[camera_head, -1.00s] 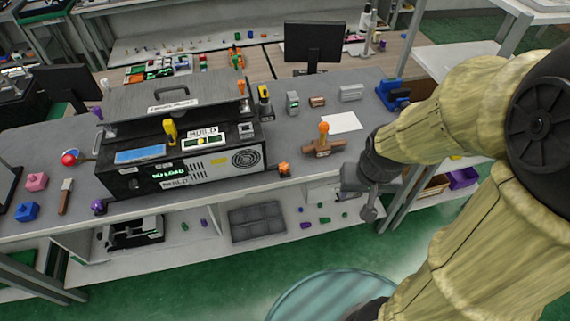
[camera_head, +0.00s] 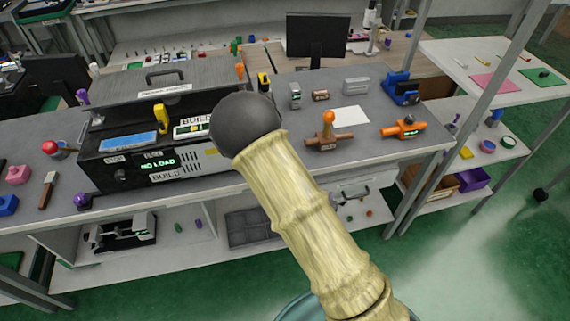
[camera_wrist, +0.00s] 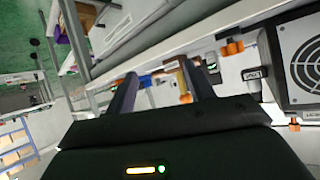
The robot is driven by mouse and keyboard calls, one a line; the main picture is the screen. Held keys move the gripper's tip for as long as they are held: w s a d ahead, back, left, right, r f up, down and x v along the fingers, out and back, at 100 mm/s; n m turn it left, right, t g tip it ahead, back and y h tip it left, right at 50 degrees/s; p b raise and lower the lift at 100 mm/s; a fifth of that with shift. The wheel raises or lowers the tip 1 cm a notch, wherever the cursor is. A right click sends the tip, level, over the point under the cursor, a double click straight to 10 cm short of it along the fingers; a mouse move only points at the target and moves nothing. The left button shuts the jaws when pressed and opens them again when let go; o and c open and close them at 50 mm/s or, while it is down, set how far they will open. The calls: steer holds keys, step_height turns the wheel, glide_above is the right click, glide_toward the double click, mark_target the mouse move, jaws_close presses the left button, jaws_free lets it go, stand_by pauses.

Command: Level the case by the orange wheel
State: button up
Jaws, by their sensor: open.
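The case (camera_head: 150,165) is a dark machine with a NO LOAD display, on the grey bench at left. My arm hides its fan end in the head view; the fan side (camera_wrist: 304,58) shows at right in the wrist view. A small orange wheel (camera_wrist: 234,47) appears beside the case's corner there, and another orange knob (camera_wrist: 294,122) is lower down. I cannot tell surely which one the task means. My gripper (camera_wrist: 159,70) is open and empty, its two dark fingers left of the case and touching neither orange part. The head view hides it behind my arm.
A wooden lever with an orange knob (camera_head: 327,132) and an orange valve-like fixture (camera_head: 405,128) stand on the bench right of the case. A white shelf (camera_head: 300,222) lies below.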

steer(key=s+a+f+n+t+y+b, duration=0.1)
steer(key=a+n+t+y+b, duration=0.2)
steer(key=a+n+t+y, duration=0.2)
steer(key=shift+s+a+f+n+t+b, duration=0.35)
steer(key=shift+a+t, duration=0.35)
steer(key=shift+a, duration=0.55)
steer(key=shift+w+f, duration=0.1)
steer(key=shift+f, duration=0.05)
steer(key=w+a+b, duration=0.1)
steer(key=w+b, duration=0.1)
steer(key=w, duration=0.3)
steer(key=w+b, duration=0.3)
steer(key=w, duration=0.3)
steer(key=w+a+b, duration=0.1)
steer(key=w+b, duration=0.1)
steer(key=w, duration=0.4)
steer(key=shift+w+a+b, duration=0.1)
steer(key=shift+a+b, duration=0.2)
